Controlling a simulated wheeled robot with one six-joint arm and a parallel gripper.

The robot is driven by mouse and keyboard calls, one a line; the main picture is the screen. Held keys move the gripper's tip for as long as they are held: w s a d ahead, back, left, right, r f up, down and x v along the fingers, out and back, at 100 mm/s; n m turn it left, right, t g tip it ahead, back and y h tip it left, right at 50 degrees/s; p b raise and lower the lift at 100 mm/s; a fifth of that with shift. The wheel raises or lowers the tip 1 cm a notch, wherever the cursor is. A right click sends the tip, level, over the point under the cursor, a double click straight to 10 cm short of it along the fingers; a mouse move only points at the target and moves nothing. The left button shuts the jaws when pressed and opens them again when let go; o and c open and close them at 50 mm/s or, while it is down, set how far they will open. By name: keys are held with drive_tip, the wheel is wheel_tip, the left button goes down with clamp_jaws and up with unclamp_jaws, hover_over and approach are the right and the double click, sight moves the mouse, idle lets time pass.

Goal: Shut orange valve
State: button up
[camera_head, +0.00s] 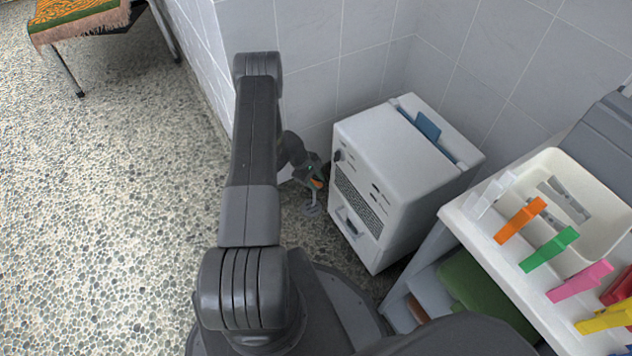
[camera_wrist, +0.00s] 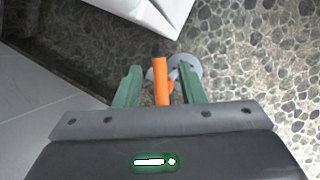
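The orange valve (camera_wrist: 161,80) shows in the wrist view as an upright orange lever, with a grey round disc (camera_wrist: 187,68) on the floor behind it. My gripper (camera_wrist: 159,67) is open. Its two green fingers stand on either side of the orange lever, with a visible gap on each side. In the head view, the valve's orange part (camera_head: 317,184) is a small patch by my gripper (camera_head: 313,174), low beside the white cabinet. The lower part of the valve is hidden behind my gripper body in the wrist view.
A white cabinet (camera_head: 385,190) stands just right of my gripper, with a tiled wall (camera_head: 310,40) behind. A white shelf cart (camera_head: 475,245) with a tray and several coloured clips is at the right.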

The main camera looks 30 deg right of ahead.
clamp_jaws()
drive_tip(key=shift+f+m+b, duration=0.1)
drive_tip(key=shift+m+b, duration=0.3)
drive_tip(key=shift+b, duration=0.05)
drive_tip(key=shift+f+m+g+y+b, duration=0.1)
drive_tip(key=shift+m+g+y+b, duration=0.25)
drive_tip(key=shift+m+b, duration=0.6)
drive_tip(key=shift+a+m+g+y+b, duration=0.15)
drive_tip(key=shift+m+g+y+b, duration=0.15)
drive_tip(key=shift+m+b, duration=0.5)
drive_tip(key=shift+a+m+g+y+b, duration=0.1)
drive_tip(key=shift+m+g+y+b, duration=0.15)
drive_tip(key=shift+m+b, duration=0.45)
drive_tip(key=shift+r+m, duration=0.2)
drive_tip(key=shift+m, duration=0.05)
